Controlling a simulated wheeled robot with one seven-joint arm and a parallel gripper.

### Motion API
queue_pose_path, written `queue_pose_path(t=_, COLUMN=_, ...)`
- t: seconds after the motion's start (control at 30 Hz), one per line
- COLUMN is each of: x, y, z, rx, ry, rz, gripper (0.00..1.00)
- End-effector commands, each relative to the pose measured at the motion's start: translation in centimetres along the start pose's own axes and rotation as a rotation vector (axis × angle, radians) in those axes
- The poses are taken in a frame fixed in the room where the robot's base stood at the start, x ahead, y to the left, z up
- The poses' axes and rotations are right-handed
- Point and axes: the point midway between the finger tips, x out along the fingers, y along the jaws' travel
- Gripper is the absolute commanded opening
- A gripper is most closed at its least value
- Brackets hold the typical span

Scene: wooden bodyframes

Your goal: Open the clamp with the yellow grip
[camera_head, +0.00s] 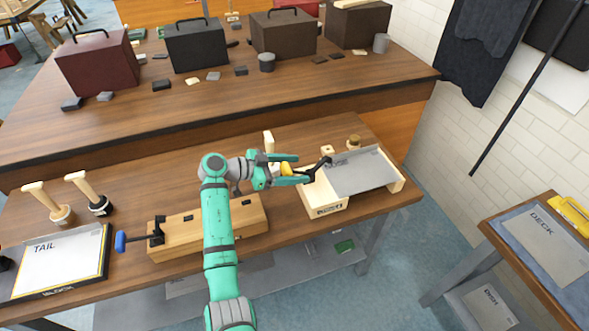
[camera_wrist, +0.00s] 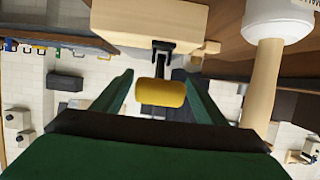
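The yellow grip (camera_head: 287,169) of the clamp sits between the two fingers of my gripper (camera_head: 301,169). In the wrist view the yellow grip (camera_wrist: 160,93) is a short cylinder, with a visible gap to the finger on each side. My gripper (camera_wrist: 157,76) is open around it, apparently not touching. The clamp's black arm (camera_head: 318,165) runs from the grip towards the wooden fixture (camera_head: 327,208), which bears a grey sheet (camera_head: 359,174). The wrist view shows the black clamp mount (camera_wrist: 162,48) against the fixture's wood (camera_wrist: 145,25). My fingers partly hide the clamp in the head view.
A second clamp with a blue grip (camera_head: 121,241) is on another wooden block (camera_head: 178,236) at the left. A pale wooden handle (camera_head: 268,141) stands just behind my gripper. A white-ended post (camera_wrist: 275,22) is close at the right in the wrist view.

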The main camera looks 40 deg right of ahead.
Motion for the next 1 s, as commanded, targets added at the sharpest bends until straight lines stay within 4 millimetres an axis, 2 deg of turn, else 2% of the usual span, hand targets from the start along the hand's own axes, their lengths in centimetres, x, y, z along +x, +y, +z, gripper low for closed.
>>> queue_pose_path(t=0.23, x=0.0, y=0.0, z=0.1, rx=-0.002, ry=-0.001, rz=0.001, gripper=0.66)
queue_pose_path(t=0.37, x=-0.9, y=0.0, z=0.1, rx=-0.002, ry=-0.001, rz=0.000, gripper=0.66)
queue_pose_path(t=0.8, x=-8.5, y=0.0, z=0.1, rx=-0.001, ry=-0.001, rz=-0.001, gripper=0.66)
queue_pose_path(t=1.0, x=-10.4, y=0.0, z=0.1, rx=-0.001, ry=-0.001, rz=0.000, gripper=0.66)
